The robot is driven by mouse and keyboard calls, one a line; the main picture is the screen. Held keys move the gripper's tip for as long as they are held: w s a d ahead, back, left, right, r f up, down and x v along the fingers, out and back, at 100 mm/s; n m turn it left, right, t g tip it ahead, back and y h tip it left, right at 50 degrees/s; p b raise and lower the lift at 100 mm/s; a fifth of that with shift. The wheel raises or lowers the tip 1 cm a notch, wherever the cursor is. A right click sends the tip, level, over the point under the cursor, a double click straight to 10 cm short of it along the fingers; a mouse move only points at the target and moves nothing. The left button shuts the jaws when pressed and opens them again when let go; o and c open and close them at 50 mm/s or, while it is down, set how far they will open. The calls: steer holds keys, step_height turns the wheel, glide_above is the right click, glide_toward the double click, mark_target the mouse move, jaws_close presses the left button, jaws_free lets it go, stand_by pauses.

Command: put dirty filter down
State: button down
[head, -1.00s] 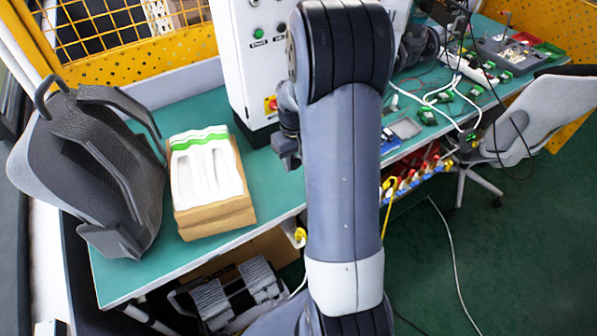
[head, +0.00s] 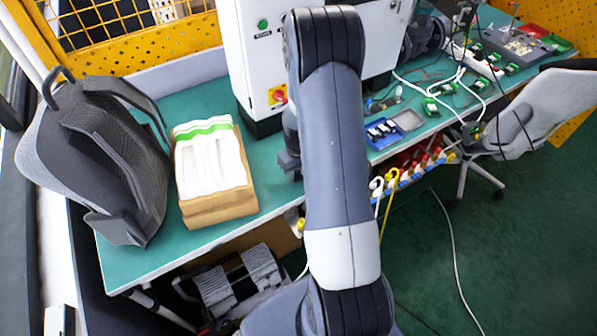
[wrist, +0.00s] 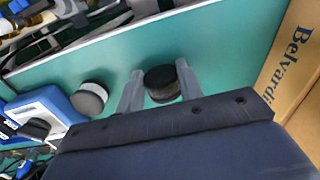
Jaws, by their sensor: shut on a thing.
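My gripper (wrist: 160,85) is shut on the dirty filter (wrist: 162,83), a short round piece with a dark top and a greyish-brown side, between its two grey fingers in the wrist view. The green tabletop (wrist: 228,45) lies beneath it; I cannot tell whether the filter touches it. A second round filter (wrist: 90,98), with a dark top and a paler side, sits on the table to the left, apart from my gripper. In the head view my arm hides the held filter.
A blue and white device (wrist: 40,115) stands left of the second filter. A cardboard box (wrist: 292,75) is at the right. In the head view, a backpack (head: 105,160), an open box with white contents (head: 212,175) and a white cabinet (head: 255,65) stand on the table.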

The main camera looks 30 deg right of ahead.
mark_target(299, 172)
steer(key=shift+f, duration=0.1)
steer(key=c, duration=0.9)
jaws_free()
steer(key=shift+c, duration=0.2)
step_height(299, 172, up, 12)
steer(key=b, duration=0.1)
steer(key=shift+b, duration=0.4)
